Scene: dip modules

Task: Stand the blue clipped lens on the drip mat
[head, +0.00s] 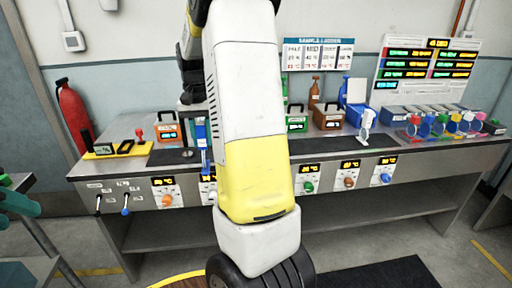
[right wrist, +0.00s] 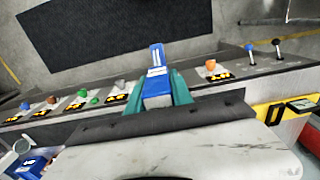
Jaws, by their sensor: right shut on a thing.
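My right gripper (right wrist: 160,92) is shut on a blue piece with a white mark (right wrist: 156,65), which looks like the clip of the blue clipped lens. Green fingers hold it from both sides. In the head view the blue piece (head: 202,134) is upright at the bench, partly hidden behind my arm. Its lens disc cannot be made out. A dark mat (head: 165,158), apparently the drip mat, lies flat on the bench just left of it. I cannot tell whether the piece touches the mat.
A yellow tray (head: 103,153) lies to the left, with an orange case (head: 168,130) behind. Right of my arm are a green case (head: 297,122), a white-clipped lens (head: 366,122) and several coloured lenses (head: 440,125). Knobs and displays line the bench front. My arm hides the middle.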

